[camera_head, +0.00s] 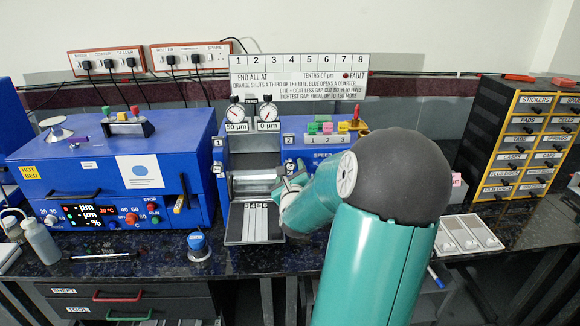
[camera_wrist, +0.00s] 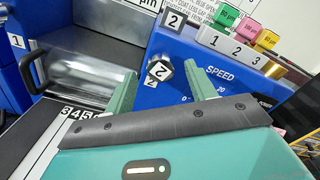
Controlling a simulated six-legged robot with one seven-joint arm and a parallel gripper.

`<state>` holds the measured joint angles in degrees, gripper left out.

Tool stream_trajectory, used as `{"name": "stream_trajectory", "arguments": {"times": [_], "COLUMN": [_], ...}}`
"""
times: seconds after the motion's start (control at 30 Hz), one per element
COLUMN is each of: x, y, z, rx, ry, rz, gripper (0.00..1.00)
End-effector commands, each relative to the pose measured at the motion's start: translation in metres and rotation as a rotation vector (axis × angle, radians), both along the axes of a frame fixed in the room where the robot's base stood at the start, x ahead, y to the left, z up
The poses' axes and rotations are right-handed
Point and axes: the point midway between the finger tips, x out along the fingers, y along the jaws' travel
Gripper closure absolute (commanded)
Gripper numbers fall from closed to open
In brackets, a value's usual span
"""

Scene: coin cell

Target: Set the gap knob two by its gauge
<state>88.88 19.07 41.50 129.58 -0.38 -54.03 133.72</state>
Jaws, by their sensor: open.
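Gap knob two (camera_wrist: 160,71), a small metal knob with a tilted "2" tag, sticks out of the blue panel right of the roller in the wrist view. My gripper (camera_wrist: 161,69) is open, its two green fingers either side of the knob in the picture; I cannot tell whether they touch it. In the head view my arm partly hides this spot. Two round dial gauges (camera_head: 268,113) stand above the roller, the left over a "50 µm" label, the right over "0 µm". The needles are too small to read surely.
The metal roller (camera_wrist: 90,77) and a dark striped plate (camera_head: 250,222) lie left of my gripper. A blue heater box (camera_head: 110,170) is at left, a drawer cabinet (camera_head: 530,140) at right.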

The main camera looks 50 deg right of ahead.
Motion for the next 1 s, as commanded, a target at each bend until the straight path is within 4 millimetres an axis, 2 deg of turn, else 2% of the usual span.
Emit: {"name": "stream_trajectory", "arguments": {"times": [0.2,0.53,0.57,0.7,0.8,1.0], "x": [0.018,0.021,0.021,0.021,0.021,0.021], "y": [-0.022,-0.026,-0.026,-0.026,-0.026,-0.025], "z": [0.0,0.0,0.0,0.0,0.0,0.0], "rx": [0.001,0.0,0.0,0.0,0.0,-0.006], "ry": [-0.001,0.002,0.002,0.002,0.002,0.008], "rz": [0.0,0.0,0.0,0.0,0.0,0.0], "gripper": [0.44,0.44,0.46,0.74,0.89,0.89]}}
